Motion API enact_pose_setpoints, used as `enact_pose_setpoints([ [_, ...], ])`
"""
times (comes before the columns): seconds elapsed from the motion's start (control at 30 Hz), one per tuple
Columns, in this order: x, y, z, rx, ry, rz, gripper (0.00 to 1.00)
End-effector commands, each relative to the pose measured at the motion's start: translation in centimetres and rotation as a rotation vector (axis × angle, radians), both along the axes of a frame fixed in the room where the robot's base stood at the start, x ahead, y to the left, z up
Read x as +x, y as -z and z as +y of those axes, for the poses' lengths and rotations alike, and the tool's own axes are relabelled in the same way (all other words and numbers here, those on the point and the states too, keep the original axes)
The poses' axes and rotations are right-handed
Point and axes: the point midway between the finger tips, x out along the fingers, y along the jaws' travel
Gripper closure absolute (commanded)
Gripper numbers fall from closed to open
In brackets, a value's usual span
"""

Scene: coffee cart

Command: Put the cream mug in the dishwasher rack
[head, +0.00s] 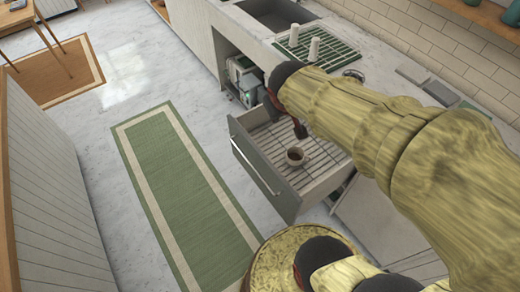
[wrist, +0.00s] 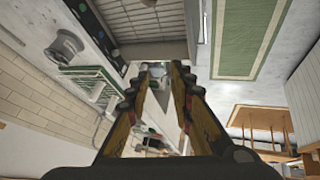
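The rack is a wire grid in an open grey-fronted drawer. A grid like the rack (wrist: 150,18) shows at the top there, and I see no mug in that view.
A green drying rack (head: 340,54) with white cups (head: 313,50) stands on the counter near the sink (head: 275,12). An open compartment (head: 242,78) with items is beside the drawer. A green rug (head: 185,185) lies on clear floor to the left.

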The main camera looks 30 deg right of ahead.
Motion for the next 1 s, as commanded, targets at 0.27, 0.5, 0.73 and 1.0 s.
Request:
enact_pose_setpoints([
  [0.27,-9.0,-3.8,11.0,0.200,-0.108,0.009,0.77],
  [0.5,-11.4,-4.1,13.4,0.255,-0.147,0.024,0.77],
  [0.73,-11.3,-4.2,13.4,0.254,-0.146,0.023,0.77],
  [1.0,-11.3,-4.2,13.3,0.254,-0.145,0.023,0.77],
])
